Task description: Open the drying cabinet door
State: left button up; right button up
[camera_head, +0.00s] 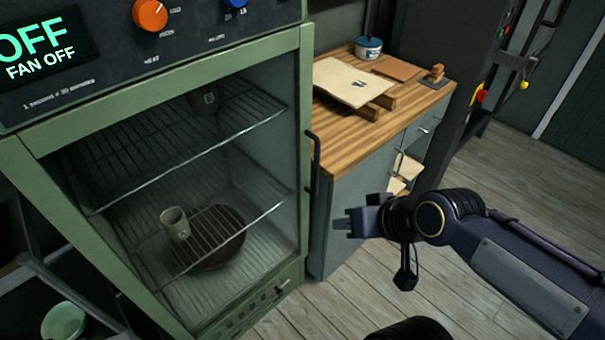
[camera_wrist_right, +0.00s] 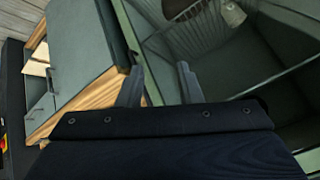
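The drying cabinet (camera_head: 160,180) is green and fills the left of the head view. Its glazed door has a green frame (camera_head: 304,110) and looks shut. A dark vertical handle (camera_head: 313,165) sits on the door's right edge. My right gripper (camera_head: 348,223) is to the right of and below the handle in the picture, apart from it and pointing left. In the right wrist view its two fingers (camera_wrist_right: 160,80) are spread with nothing between them, and the cabinet glass (camera_wrist_right: 215,60) lies beyond. My left gripper is out of view.
The control panel (camera_head: 150,50) reads OFF, FAN OFF. A wooden-topped workbench (camera_head: 330,130) stands close to the right, holding boards and a lidded pot (camera_head: 368,47). Open floor (camera_head: 510,170) lies farther right.

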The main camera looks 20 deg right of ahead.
jog(key=w+d+f+t+h+b, duration=0.3)
jog(key=w+d+f+t+b, duration=0.35)
jog(key=w, duration=0.65)
jog(key=n+t+b, duration=0.1)
jog(key=n+b, duration=0.1)
jog(key=b, duration=0.3)
send_near(318, 164)
jog(key=d+f, duration=0.1)
jog(key=d, duration=0.2)
jog(key=w+a+t+y, duration=0.1)
jog(key=w, duration=0.2)
jog(key=w+f+n+y, duration=0.1)
jog(key=w, duration=0.3)
jog(key=w+a+n+t+y+b, duration=0.1)
jog(key=w, duration=0.2)
jog(key=shift+w+a+f+t, duration=0.15)
jog(key=shift+w+a+t, duration=0.1)
jog(key=shift+a+t, duration=0.1)
jog(key=shift+c, duration=0.4)
grip_shut()
